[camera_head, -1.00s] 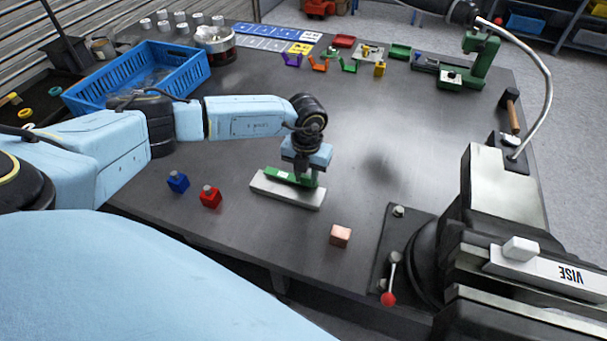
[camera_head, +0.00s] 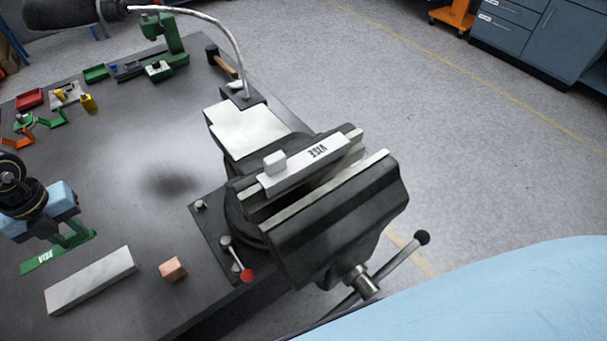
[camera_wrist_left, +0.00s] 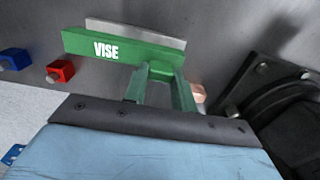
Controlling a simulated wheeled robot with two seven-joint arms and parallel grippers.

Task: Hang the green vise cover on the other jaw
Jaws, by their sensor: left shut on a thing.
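The green vise cover (camera_head: 45,257), marked VISE, is held in my left gripper (camera_head: 74,232) at the left of the head view. In the left wrist view the cover (camera_wrist_left: 125,50) shows beyond the left gripper (camera_wrist_left: 165,75), which is shut on it. The vise (camera_head: 325,220) stands at the table edge. A white cover (camera_head: 305,175), also marked VISE, sits on its rear jaw. The front jaw (camera_head: 330,195) shows a bare pale top edge. My right gripper is not in view.
A pale grey bar (camera_head: 90,282) and a copper cube (camera_head: 173,269) lie between the held cover and the vise. A red-knobbed lever (camera_head: 240,262) stands beside the vise. A curved pale tube (camera_head: 225,38) arches behind it. Blue (camera_wrist_left: 15,60) and red (camera_wrist_left: 60,71) blocks show in the wrist view.

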